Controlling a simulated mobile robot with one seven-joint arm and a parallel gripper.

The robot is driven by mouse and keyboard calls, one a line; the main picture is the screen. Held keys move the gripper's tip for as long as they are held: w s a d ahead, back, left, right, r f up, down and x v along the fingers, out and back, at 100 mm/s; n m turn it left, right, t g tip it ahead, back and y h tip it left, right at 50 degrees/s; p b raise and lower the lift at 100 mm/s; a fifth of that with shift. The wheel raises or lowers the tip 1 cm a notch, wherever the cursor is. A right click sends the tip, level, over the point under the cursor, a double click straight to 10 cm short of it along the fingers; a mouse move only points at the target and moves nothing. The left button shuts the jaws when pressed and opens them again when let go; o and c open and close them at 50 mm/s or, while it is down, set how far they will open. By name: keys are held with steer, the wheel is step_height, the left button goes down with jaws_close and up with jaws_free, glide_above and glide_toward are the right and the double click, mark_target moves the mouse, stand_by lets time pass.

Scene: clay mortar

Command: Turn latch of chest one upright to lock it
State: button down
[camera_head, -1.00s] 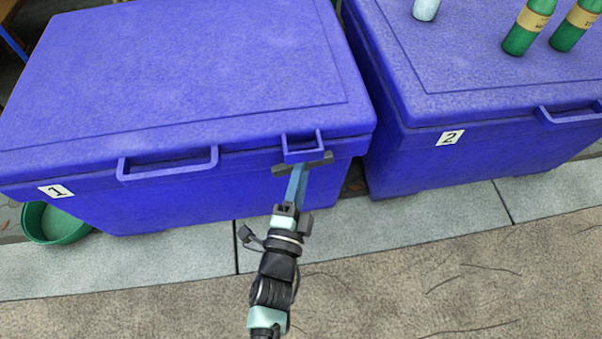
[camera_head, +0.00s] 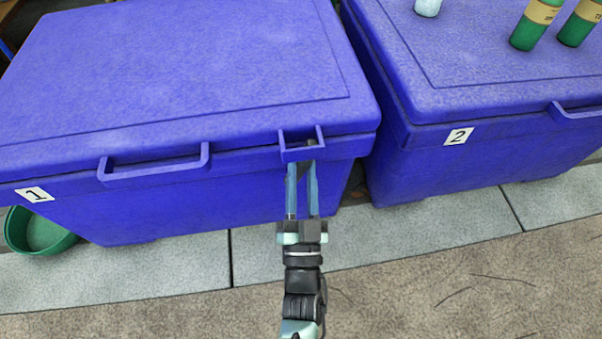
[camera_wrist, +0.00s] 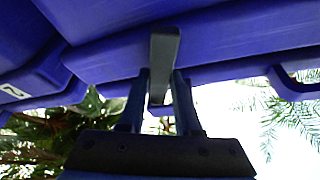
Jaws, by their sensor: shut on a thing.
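Chest one (camera_head: 190,75) is a blue chest with a closed lid and a "1" label at its front left. Its latch (camera_head: 303,171) is a dark grey bar at the loop-shaped bracket (camera_head: 301,153) on the lid's front right edge. The bar now stands about upright, partly hidden by the bracket and my fingers. My gripper (camera_head: 302,168) reaches it from the front, with one blue finger on each side, shut on the bar. In the wrist view, the latch (camera_wrist: 163,55) runs lengthwise between the two fingertips (camera_wrist: 160,78).
Chest two (camera_head: 500,160) stands close on the right, with a narrow gap between. Green bottles (camera_head: 530,28) and a pale item (camera_head: 427,7) stand on its lid. A handle (camera_head: 153,172) juts from chest one. A green bowl (camera_head: 40,235) sits at the left. The paving in front is clear.

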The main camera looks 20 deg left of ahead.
steer(key=shift+d+n+g+y, duration=0.1)
steer(key=shift+n+g+y, duration=0.25)
steer(key=shift+n+y, duration=0.9)
steer(key=shift+n+g+y, duration=0.35)
steer(key=shift+n, duration=1.7)
steer(key=c, duration=0.6)
jaws_free()
steer(key=p+v, duration=0.3)
steer(key=v, duration=1)
steer(key=shift+p, duration=0.35)
steer(key=shift+w, duration=0.1)
